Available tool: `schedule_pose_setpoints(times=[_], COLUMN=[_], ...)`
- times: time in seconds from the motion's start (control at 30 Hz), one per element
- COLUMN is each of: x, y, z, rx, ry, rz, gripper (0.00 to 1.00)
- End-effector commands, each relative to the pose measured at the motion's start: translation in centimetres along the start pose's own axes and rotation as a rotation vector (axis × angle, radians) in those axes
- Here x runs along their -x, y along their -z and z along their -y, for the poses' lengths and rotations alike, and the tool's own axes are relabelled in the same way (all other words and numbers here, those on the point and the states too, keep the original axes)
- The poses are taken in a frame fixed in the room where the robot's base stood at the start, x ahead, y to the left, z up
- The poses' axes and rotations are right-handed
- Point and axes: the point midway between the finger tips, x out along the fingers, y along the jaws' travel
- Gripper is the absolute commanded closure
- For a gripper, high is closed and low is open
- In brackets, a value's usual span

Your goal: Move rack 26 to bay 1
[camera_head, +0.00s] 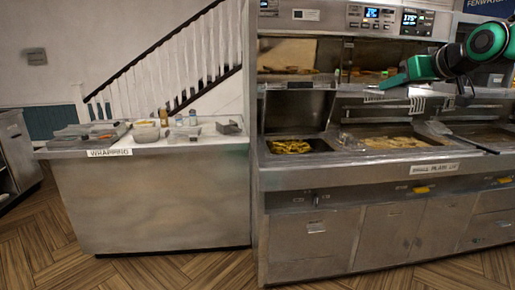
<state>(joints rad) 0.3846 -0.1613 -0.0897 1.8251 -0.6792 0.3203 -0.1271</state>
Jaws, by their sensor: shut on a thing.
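My gripper (463,92) is at the upper right, in front of the range and above its right-hand pans. It is shut on a rack, whose pale wire part (417,104) shows just left of the dark fingers. The exact contact is too small to make out, and no number can be read on the rack. It is held up over the range top, apart from the pan with pale food (395,143) below. No marking for bay 1 can be read.
The range (340,180) has a left pan with yellow food (290,147) and lit displays (410,20) above. A raised lid stands behind that pan. The wrapping counter (150,195), left, carries tubs, bowls and bottles. Wooden floor in front is clear.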

Motion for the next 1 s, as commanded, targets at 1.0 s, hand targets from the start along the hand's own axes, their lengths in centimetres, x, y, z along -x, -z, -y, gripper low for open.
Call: schedule_pose_setpoints(times=[1.0], x=[-26.3], y=[-28.6], z=[4.3], rx=[-0.086], ry=[-0.220], rz=[0.011], gripper=[1.00])
